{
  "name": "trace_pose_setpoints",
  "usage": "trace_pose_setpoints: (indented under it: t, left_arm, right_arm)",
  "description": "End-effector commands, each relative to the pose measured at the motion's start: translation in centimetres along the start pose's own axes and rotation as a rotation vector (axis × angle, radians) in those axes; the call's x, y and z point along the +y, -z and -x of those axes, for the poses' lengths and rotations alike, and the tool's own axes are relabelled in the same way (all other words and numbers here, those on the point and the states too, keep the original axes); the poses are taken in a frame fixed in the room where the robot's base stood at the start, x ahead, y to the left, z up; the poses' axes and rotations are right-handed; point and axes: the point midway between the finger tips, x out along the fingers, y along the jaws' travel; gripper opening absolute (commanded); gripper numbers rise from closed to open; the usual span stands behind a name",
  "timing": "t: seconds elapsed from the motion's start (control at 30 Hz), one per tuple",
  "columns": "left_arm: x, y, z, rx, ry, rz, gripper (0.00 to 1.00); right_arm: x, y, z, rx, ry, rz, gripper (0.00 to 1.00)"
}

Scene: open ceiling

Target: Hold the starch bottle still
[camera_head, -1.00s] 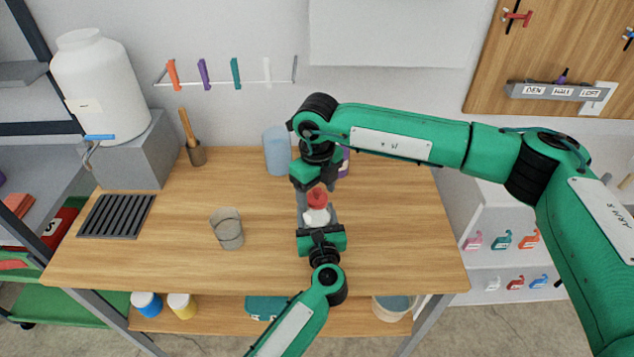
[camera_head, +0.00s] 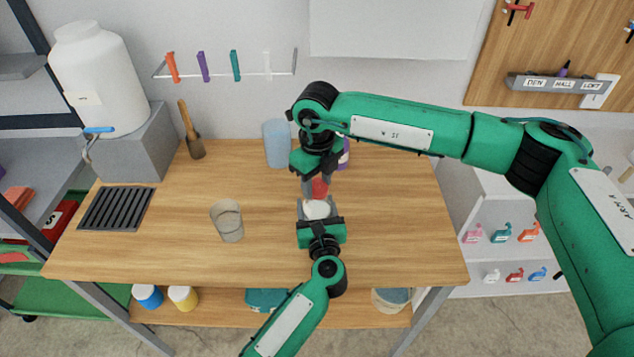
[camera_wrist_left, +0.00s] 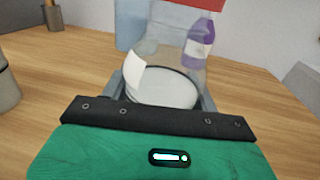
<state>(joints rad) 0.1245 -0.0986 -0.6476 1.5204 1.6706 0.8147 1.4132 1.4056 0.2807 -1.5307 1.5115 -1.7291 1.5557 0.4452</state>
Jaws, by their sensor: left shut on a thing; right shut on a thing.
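The starch bottle (camera_head: 316,209) stands upright near the middle of the wooden table, with white in its lower part. My left gripper (camera_head: 317,214) is shut around it from the front. In the left wrist view, the bottle (camera_wrist_left: 162,88) looks clear-walled, with a pale label, between the grey fingers. Its red cap (camera_head: 319,188) is between the fingers of my right gripper (camera_head: 317,190), which comes from above and is shut on it. I cannot tell whether the cap touches the bottle. Red shows at the top of the left wrist view.
A clear beaker (camera_head: 227,222) stands to the left, and a blue container (camera_head: 276,144) behind. A grey grate (camera_head: 117,208) and white tank (camera_head: 98,80) are at far left. The table's right side is clear.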

Motion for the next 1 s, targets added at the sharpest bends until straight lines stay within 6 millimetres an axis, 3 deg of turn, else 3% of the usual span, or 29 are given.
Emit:
trace_pose_setpoints:
  t: [0.6, 0.9, 0.93, 1.0]
  left_arm:
    - [0.0, 0.0, 0.0, 0.0, 0.0, -0.001, 0.28]
    - [0.0, 0.0, 0.0, 0.0, 0.0, -0.001, 0.28]
    - [0.0, 0.0, 0.0, 0.0, 0.0, -0.001, 0.64]
    - [0.0, 0.0, 0.0, 0.0, 0.0, -0.001, 0.78]
  right_arm:
    - [0.0, 0.0, 5.0, -0.001, 0.0, 0.001, 0.22]
    - [0.0, 0.0, 5.5, 0.0, 0.0, 0.0, 0.22]
    - [0.0, 0.0, 5.4, 0.0, 0.0, 0.0, 0.22]
    - [0.0, 0.0, 5.4, 0.0, 0.0, 0.0, 0.22]
